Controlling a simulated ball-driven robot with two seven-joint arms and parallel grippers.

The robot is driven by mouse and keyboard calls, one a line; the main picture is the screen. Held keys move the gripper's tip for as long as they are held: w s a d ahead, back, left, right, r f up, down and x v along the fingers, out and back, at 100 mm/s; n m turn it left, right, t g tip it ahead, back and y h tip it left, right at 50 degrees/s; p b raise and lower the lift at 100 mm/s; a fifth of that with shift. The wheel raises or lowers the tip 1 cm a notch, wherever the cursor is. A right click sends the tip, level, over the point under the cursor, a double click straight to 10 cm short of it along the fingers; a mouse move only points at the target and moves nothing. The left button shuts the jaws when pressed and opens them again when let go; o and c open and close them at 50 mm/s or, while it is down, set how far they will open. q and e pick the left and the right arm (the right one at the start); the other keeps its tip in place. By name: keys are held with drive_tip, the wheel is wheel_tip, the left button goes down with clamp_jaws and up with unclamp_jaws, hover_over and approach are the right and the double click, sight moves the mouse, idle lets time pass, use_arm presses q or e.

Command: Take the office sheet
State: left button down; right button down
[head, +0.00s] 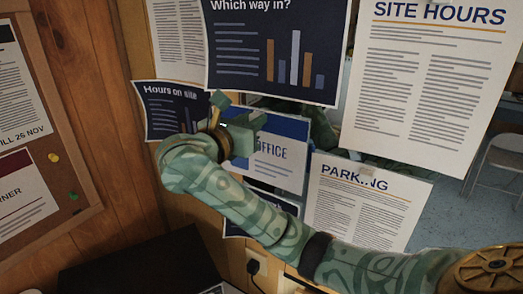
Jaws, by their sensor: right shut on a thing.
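The office sheet (283,164) is white with a blue band on top and the word OFFICE in blue. It hangs among other sheets in the middle of the head view. My right gripper (238,122) is at its upper left edge, shut on it. The gripper and wrist hide the sheet's left part, and the sheet above is close to its top. The exact grip at the fingertips is hard to see. My left gripper is not in view.
Around it are the dark "Which way in?" sheet (285,82), the "Hours on site" sheet (160,115), the PARKING sheet (350,215) and the SITE HOURS sheet (425,75). A cork board (75,160) is at left. A folding chair (500,160) shows at right.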

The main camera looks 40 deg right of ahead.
drive_tip(key=shift+p+v, duration=0.3)
drive_tip(key=shift+v, duration=1.9)
drive_tip(key=shift+a+r, duration=0.1)
drive_tip(key=a+r, duration=0.1)
drive_tip(key=s+a+r+p, duration=0.1)
drive_tip(key=a, duration=0.1)
drive_tip(key=s+a+r+p, duration=0.1)
drive_tip(key=shift+a, duration=0.25)
drive_tip(key=shift+f, duration=0.2)
